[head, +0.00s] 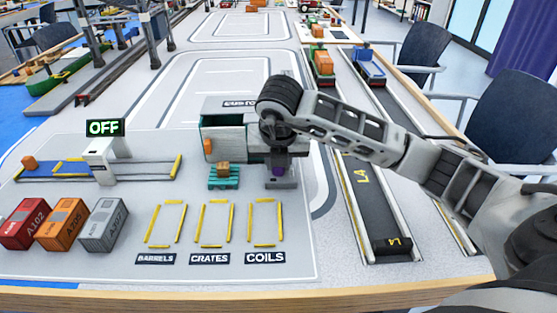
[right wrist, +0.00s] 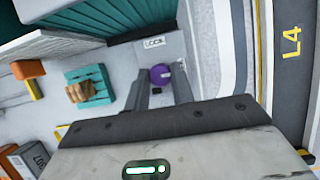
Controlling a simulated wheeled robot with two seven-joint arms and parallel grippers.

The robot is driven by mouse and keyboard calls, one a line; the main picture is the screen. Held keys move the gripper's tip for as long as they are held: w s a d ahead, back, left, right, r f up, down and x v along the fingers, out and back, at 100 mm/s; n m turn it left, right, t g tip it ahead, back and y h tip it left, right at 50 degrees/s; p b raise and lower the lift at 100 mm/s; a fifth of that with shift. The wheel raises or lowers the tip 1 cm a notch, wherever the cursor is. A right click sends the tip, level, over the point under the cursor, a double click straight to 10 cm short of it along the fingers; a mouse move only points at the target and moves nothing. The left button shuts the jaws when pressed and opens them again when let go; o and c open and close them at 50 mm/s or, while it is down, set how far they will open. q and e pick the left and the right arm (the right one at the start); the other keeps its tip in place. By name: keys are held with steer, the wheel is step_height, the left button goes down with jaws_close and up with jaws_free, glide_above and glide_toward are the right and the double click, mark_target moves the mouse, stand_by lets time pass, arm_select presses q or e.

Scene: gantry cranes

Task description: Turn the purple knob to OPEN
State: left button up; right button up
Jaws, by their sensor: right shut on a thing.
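The purple knob (right wrist: 160,74) sits on a grey panel (right wrist: 165,50) beside the teal container. My right gripper (right wrist: 161,84) has one finger on each side of the knob and is shut on it. In the head view the right gripper (head: 279,165) reaches down to the knob (head: 279,171), which is mostly hidden by it. A small label on the panel seems to read LOCK; I cannot make out an OPEN mark or the knob's setting. My left gripper is not in view.
The teal container (head: 208,122) stands behind my right gripper, partly hidden by it. Red, orange (head: 62,224) and grey containers stand at front left. Lane L4 (head: 375,205) runs at right.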

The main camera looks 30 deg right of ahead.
steer(key=o, duration=1)
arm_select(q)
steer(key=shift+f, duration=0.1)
arm_select(e)
steer(key=shift+r, duration=0.15)
arm_select(q)
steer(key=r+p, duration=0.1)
steer(key=p, duration=0.3)
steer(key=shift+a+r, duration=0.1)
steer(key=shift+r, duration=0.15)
arm_select(e)
steer(key=v, duration=1.5)
steer(key=shift+s+r, duration=0.2)
steer(key=shift+r, duration=0.1)
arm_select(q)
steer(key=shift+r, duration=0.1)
arm_select(e)
steer(key=shift+a, duration=0.1)
steer(key=shift+s+f, duration=0.1)
